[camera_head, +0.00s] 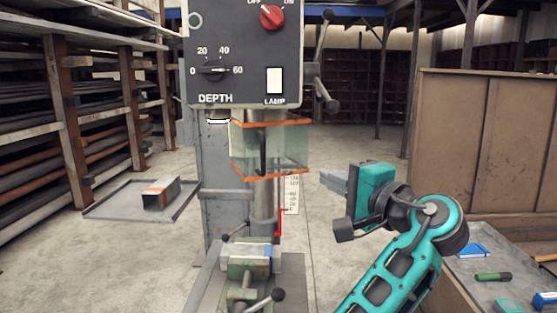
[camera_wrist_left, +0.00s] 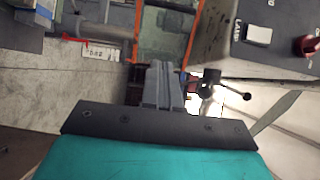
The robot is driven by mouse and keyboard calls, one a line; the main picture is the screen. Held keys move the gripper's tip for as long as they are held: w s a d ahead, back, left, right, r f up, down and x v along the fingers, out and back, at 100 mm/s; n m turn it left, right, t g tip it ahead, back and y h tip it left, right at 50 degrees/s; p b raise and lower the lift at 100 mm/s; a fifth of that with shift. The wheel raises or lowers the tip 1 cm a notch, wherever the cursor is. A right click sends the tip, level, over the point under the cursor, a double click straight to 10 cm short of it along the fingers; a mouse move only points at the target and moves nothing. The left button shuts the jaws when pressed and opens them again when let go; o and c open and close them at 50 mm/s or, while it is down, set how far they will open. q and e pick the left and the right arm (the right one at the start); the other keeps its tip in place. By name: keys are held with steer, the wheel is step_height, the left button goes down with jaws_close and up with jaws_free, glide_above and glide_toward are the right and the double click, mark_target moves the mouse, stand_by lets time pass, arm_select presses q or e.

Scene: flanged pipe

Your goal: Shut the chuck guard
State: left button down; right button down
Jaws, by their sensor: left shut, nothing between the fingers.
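The chuck guard (camera_head: 285,150) is a clear box-like shield with orange top and bottom edges, hanging under the drill press head. A dark upright bar, perhaps its handle, shows at its left part. I cannot tell how far it is swung round, and the chuck is not clearly seen. The guard also shows in the left wrist view (camera_wrist_left: 160,40), beyond the fingertips. My left gripper (camera_head: 328,180) is right of the guard, apart from it in the head view, fingers pointing left. Its fingers (camera_wrist_left: 165,75) are together and empty. My right gripper is not in view.
The drill press head (camera_head: 240,50) carries a red switch, a depth dial and a lamp switch. A lever with knobs (camera_head: 320,75) sticks out on its right. A vise (camera_head: 248,262) stands below. A bench with tools (camera_head: 500,265) is at the right. Floor at the left is partly clear.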

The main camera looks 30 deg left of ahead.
arm_select(q)
steer(key=r, duration=0.1)
steer(key=p, duration=0.1)
glide_toward(271, 145)
steer(key=a, duration=0.2)
steer(key=shift+s+a+f+n+g, duration=0.35)
steer(key=shift+s+a, duration=0.25)
steer(key=shift+a, duration=0.25)
